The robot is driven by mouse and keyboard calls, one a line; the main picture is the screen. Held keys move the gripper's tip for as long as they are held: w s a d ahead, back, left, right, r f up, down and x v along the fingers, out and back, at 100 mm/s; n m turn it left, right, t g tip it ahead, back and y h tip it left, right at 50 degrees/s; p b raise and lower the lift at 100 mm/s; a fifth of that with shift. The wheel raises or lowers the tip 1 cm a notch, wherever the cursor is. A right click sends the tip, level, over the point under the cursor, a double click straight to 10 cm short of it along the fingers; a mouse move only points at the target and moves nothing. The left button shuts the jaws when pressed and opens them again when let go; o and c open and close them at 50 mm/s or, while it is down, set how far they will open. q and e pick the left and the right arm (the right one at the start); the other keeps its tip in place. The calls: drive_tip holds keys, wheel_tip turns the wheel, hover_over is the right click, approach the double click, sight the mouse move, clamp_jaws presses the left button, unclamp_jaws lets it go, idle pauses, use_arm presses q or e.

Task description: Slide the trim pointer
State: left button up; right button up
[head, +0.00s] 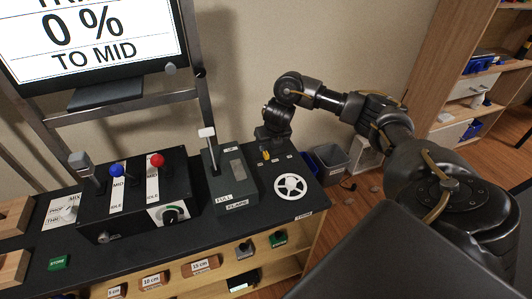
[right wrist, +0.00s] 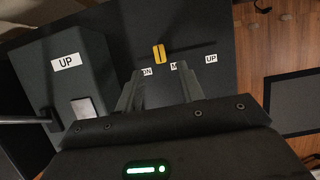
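The trim pointer is a small yellow tab (right wrist: 159,53) standing in a dark slot on the black panel in the right wrist view. It sits between the DN label (right wrist: 146,72) and the partly hidden middle label (right wrist: 175,66), with the UP label (right wrist: 211,58) to the right. In the head view the yellow pointer (head: 266,155) shows just below my right gripper (head: 271,148). In the right wrist view my right gripper (right wrist: 160,76) is open, its fingers apart with nothing between them. The pointer appears just beyond the fingertips; contact cannot be told. My left gripper is not in view.
A grey lever box (head: 226,180) marked FLAPS stands left of the pointer. A white wheel (head: 291,186) lies in front. A throttle box (head: 137,200) with red and blue knobs is further left. The screen (head: 90,40) reads "0 % TO MID". Bins (head: 330,160) stand beyond the right edge.

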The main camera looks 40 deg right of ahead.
sight(266, 153)
drive_tip(key=x, duration=0.5)
drive_tip(key=shift+f, duration=0.35)
drive_tip(key=shift+w+d+f, duration=0.15)
drive_tip(key=shift+w+f, duration=0.2)
drive_tip(key=shift+f, duration=0.15)
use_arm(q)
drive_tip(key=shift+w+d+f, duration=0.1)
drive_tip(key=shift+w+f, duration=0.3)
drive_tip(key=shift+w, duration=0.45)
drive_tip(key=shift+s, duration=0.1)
use_arm(e)
drive_tip(key=shift+c, duration=0.7)
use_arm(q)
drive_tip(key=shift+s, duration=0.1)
use_arm(e)
clamp_jaws()
